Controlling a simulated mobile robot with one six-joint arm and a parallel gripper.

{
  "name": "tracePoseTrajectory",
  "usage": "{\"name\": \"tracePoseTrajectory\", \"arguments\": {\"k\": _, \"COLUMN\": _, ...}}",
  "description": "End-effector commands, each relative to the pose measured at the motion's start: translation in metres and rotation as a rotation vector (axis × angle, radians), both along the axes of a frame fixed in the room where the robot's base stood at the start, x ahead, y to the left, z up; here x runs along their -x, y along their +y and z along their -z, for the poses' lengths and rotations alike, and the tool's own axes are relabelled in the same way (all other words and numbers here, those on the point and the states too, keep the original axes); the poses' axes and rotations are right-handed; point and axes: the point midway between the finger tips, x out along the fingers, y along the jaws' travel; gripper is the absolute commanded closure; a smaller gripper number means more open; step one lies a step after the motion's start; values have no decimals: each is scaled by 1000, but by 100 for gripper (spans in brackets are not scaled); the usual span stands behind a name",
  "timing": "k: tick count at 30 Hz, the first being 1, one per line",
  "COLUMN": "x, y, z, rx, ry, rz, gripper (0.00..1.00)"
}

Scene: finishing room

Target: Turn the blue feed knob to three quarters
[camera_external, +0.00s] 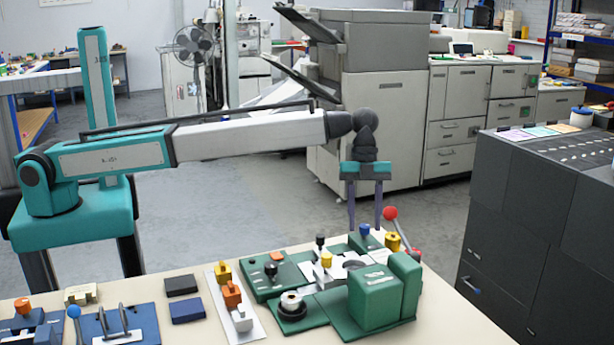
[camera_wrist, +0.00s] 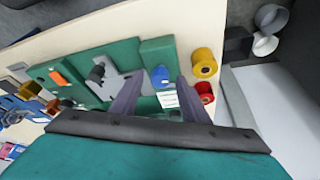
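The blue feed knob (camera_external: 364,230) stands at the back of the green machine (camera_external: 376,300) on the table. It also shows in the wrist view (camera_wrist: 160,77) on a raised green block. My gripper (camera_external: 365,226) points down with its two purple fingers apart and nothing held. In both views the blue knob appears between the fingertips, one on each side, with a gap visible on each side. I cannot tell exactly how the fingertips' height compares with the knob's. The knob's pointer or scale is too small to read.
A red ball-topped lever (camera_external: 390,213) and a yellow knob (camera_external: 392,240) stand close right of the fingers. Yellow (camera_wrist: 203,64) and red spools show beside the right finger in the wrist view. A black knob (camera_external: 320,241) is to the left. The table's far edge is near.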

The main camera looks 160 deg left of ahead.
Motion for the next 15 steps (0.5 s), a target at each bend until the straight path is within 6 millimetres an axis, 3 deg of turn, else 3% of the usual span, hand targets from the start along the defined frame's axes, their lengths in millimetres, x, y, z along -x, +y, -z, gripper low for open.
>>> {"name": "tracePoseTrajectory", "arguments": {"k": 8, "x": 1, "y": 1, "z": -3, "rx": 0, "ry": -1, "rz": 0, "gripper": 58}}
{"name": "tracePoseTrajectory", "arguments": {"k": 15, "x": 7, "y": 4, "z": -21, "rx": -1, "ry": -2, "rz": -1, "gripper": 58}}
